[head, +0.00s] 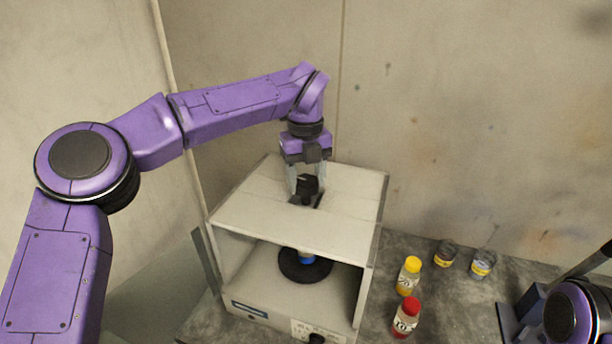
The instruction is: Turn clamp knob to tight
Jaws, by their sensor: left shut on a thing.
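The clamp knob (307,186) is a small black knob on the top panel of the pale spray booth (250,215). My left gripper (306,190) points straight down from above, with one finger on each side of the knob, and is shut on it. The fingers partly hide the knob, and I cannot read how far it is turned. Part of my right arm shows at the lower right edge, but its gripper is out of the picture.
Inside the booth's open front is a black round turntable (305,268) with a blue piece on it. A yellow-capped bottle (408,278), a red-capped bottle (405,318) and two small jars (482,264) stand to the right. A dark stand (528,306) is near my right arm.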

